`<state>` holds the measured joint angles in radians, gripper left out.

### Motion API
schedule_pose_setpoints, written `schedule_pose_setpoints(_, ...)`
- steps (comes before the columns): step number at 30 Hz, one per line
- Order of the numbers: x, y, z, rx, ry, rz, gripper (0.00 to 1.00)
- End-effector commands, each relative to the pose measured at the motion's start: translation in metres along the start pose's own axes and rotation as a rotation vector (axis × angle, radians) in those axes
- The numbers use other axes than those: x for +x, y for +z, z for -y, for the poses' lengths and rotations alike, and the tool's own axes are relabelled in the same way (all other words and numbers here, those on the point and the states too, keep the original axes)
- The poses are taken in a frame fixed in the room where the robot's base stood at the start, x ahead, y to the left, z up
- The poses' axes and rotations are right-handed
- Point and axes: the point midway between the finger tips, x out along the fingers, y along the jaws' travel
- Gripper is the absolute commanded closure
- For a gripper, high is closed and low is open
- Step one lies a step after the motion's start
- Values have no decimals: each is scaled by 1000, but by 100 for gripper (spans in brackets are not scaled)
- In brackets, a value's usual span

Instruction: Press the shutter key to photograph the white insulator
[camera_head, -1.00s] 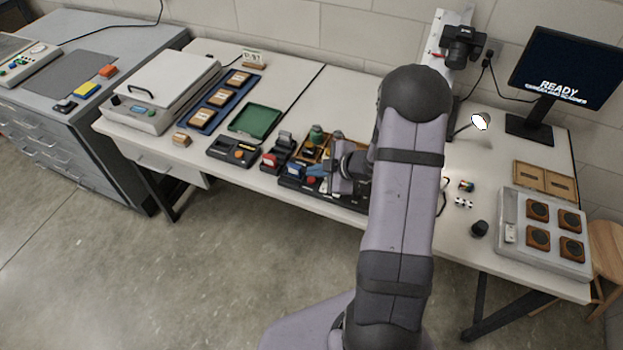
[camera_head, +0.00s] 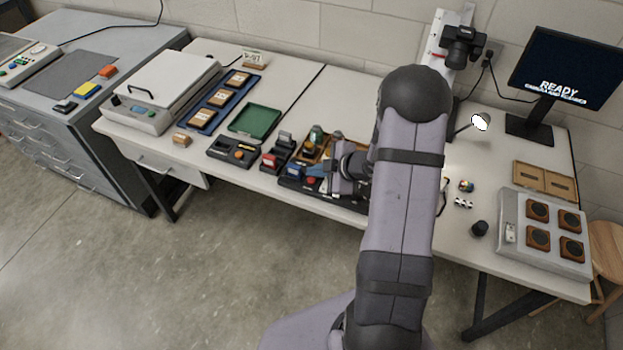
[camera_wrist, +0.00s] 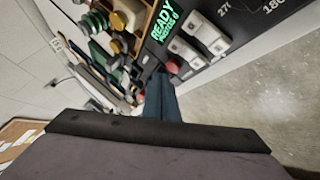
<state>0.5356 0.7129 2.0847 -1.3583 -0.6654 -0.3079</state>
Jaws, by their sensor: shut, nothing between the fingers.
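My gripper (camera_head: 324,171) is over the dark control panel at the middle front of the bench, partly hidden by my arm. In the wrist view its blue fingers (camera_wrist: 162,100) are shut and empty. Their tips are beside a red round key (camera_wrist: 173,64) on the panel; I cannot tell whether they touch it. A green display (camera_wrist: 158,22) on the panel reads READY and PHOTOS 0. The camera (camera_head: 462,46) is on a stand by the wall.
Pale rocker-like keys (camera_wrist: 209,34) lie beside the red key. Green and amber pieces (camera_wrist: 98,20) stand in a wooden tray near the panel. A monitor (camera_head: 562,68) reading READY and a lit lamp (camera_head: 480,122) stand at the right. A green tray (camera_head: 255,122) lies left.

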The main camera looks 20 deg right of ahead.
Motion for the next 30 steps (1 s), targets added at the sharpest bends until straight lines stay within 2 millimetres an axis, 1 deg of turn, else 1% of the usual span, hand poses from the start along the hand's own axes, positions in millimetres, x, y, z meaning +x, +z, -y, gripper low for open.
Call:
schedule_pose_setpoints(16, 0, 0, 0, 0, 0, 0, 100)
schedule_pose_setpoints(30, 6, 4, 4, -1, 0, 0, 100)
